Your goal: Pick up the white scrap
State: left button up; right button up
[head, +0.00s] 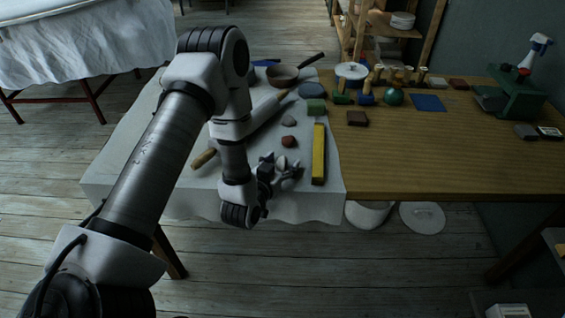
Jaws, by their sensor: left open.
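My left gripper (283,171) is low over the front part of the white cloth (325,198) on the table. It is open, with its fingers pointing toward the right. I cannot clearly make out a white scrap; around the fingers, pale shapes blend with the cloth and the gripper parts. A small grey piece (288,121) and a reddish-brown lump (290,141) lie on the cloth just beyond the gripper, apart from it. My right gripper is not in view.
A yellow bar (319,154) lies close to the right of the gripper. The bare wooden table (440,155) at right is mostly clear in front.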

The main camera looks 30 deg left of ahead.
pick_arm(q)
jog(key=shift+s+r, duration=0.1)
jog(key=c, duration=1.2)
